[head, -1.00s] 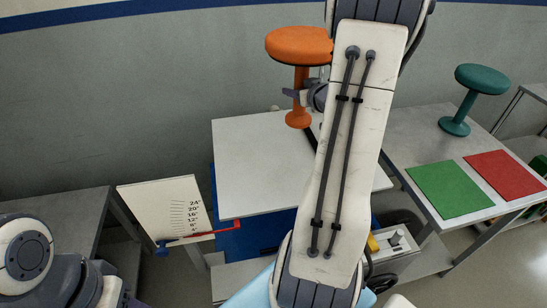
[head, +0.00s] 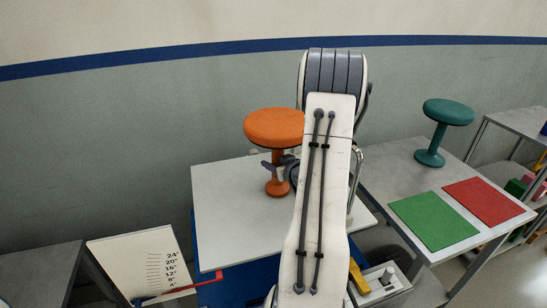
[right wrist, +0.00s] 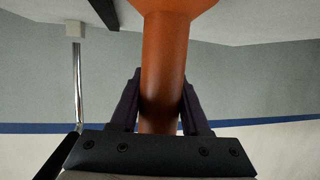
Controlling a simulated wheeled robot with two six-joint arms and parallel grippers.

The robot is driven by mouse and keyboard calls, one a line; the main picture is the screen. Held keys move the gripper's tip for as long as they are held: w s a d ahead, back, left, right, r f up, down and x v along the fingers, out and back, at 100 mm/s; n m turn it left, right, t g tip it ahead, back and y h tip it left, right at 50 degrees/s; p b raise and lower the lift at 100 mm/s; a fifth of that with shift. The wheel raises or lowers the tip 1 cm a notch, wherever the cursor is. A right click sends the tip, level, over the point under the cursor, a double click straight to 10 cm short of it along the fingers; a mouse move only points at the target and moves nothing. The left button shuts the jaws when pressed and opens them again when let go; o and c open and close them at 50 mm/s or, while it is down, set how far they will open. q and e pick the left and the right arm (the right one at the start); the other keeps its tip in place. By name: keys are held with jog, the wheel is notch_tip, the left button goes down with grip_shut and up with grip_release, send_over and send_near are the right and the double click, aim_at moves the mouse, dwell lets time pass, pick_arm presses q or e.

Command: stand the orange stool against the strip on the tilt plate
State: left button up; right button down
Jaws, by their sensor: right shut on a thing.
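The orange stool (head: 274,128) is upright, its round seat on top and its foot over the white tilt plate (head: 235,218). My right gripper (head: 277,166) is shut on its stem below the seat. The right wrist view shows the orange stem (right wrist: 163,60) between both fingers (right wrist: 160,80). The foot is at or just above the plate; I cannot tell if it touches. A dark strip (right wrist: 106,14) on the plate shows beside the stool in the right wrist view, apart from it. My right arm hides the strip in the head view. My left gripper is out of view.
A teal stool (head: 438,130) stands on the right-hand grey table, behind a green mat (head: 433,220) and a red mat (head: 484,200). A scale board (head: 135,262) with a red pointer stands left of the plate. The plate's left part is clear.

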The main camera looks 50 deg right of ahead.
jog(key=shift+r, duration=0.15)
jog(key=c, duration=0.8)
grip_release()
jog(key=shift+f, duration=0.25)
jog(key=o, duration=0.4)
jog(key=shift+r, duration=0.15)
jog(key=v, duration=1.2)
jog(key=shift+s+b, duration=0.1)
jog(key=shift+b, duration=0.2)
